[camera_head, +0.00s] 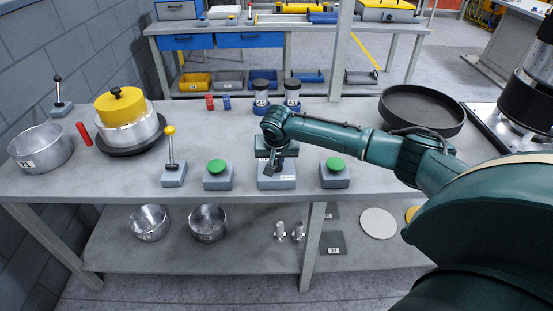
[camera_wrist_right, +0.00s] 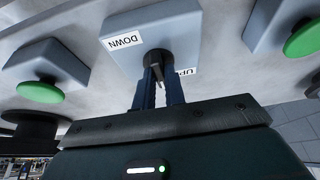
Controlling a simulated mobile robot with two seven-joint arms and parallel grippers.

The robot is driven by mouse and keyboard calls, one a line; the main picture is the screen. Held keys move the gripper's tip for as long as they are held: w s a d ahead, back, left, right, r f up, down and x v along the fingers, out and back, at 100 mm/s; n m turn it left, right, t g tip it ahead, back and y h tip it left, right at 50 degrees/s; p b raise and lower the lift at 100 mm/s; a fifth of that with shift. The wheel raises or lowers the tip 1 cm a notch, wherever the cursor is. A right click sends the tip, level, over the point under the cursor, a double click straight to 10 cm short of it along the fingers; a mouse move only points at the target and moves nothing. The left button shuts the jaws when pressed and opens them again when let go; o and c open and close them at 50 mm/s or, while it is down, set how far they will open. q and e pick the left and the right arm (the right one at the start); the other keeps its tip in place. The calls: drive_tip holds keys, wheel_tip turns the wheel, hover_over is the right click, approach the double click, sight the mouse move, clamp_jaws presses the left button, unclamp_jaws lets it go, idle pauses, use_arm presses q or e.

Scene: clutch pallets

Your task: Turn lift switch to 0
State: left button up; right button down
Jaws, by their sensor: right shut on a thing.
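The lift switch is a grey box (camera_head: 268,184) at the front middle of the workbench, between two green push buttons. In the wrist view its box (camera_wrist_right: 190,30) carries a DOWN label, a partly covered UP label and a black knob (camera_wrist_right: 155,57). My right gripper (camera_head: 275,162) reaches down onto the switch from above. In the wrist view its two blue-grey fingers (camera_wrist_right: 160,82) are shut on the black knob. The fingers and wrist hide part of the switch face, and the knob's exact setting is hard to read. My left gripper is not in view.
Green buttons (camera_head: 217,167) and (camera_head: 335,165) stand close on both sides of the switch. A yellow-topped lever (camera_head: 170,145) is further left. A lidded pot (camera_head: 122,115), a metal bowl (camera_head: 40,150) and a dark round tray (camera_head: 440,118) stand on the bench.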

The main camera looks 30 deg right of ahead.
drive_tip(key=m, duration=0.1)
drive_tip(key=m+g+h, duration=0.1)
drive_tip(key=m, duration=0.3)
drive_tip(key=shift+w+a, duration=0.1)
drive_tip(key=shift+a, duration=0.2)
drive_tip(key=m+g+h, duration=0.1)
drive_tip(key=m+g, duration=0.1)
drive_tip(key=m, duration=0.2)
drive_tip(key=shift+w+d+m+g, duration=0.1)
drive_tip(key=shift+d+m+g, duration=0.15)
drive_tip(key=shift+m, duration=0.75)
drive_tip(key=c, duration=1.4)
unclamp_jaws()
drive_tip(key=shift+a, duration=0.1)
